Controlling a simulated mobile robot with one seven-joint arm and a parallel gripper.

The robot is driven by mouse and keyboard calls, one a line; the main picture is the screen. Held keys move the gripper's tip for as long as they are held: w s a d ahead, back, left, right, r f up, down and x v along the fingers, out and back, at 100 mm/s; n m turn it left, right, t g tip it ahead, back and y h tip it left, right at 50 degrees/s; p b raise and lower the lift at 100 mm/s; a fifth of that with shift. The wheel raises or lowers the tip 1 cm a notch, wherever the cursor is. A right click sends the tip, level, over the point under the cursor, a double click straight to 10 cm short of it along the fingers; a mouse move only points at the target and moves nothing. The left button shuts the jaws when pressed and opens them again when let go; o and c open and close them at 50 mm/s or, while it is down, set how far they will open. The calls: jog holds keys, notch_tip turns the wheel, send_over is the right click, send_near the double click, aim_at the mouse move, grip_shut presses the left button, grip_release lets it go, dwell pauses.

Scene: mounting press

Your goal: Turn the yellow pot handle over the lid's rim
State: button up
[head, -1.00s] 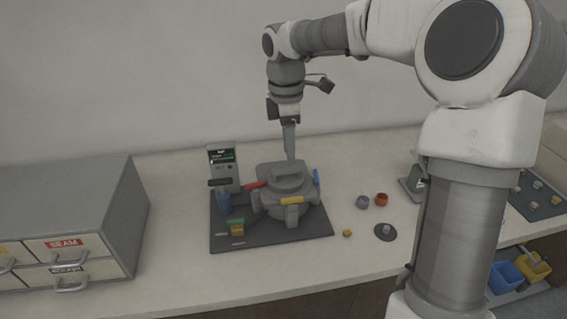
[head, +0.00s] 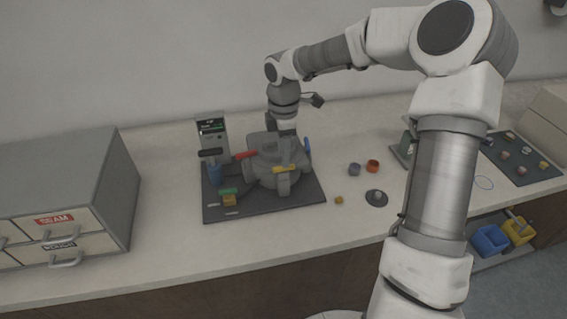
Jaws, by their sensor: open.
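The grey pot (head: 262,172) stands on a dark mat in the middle of the bench. The yellow handle (head: 291,169) is on its front side, lying across the top of a grey lug. A red handle (head: 245,155) is on its left and a blue handle (head: 307,147) on its right. My gripper (head: 285,160) is open and points down at the front of the pot, with its fingertips close to the yellow handle. The gripper hides part of the lid (head: 265,143). I cannot tell whether the fingers touch the handle.
A control unit with a display (head: 212,130) stands behind the dark mat (head: 240,208) at left. Small parts (head: 373,166) lie to the right. A drawer cabinet (head: 105,190) stands at far left.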

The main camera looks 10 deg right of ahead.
jog(key=shift+f, duration=1.7)
grip_shut()
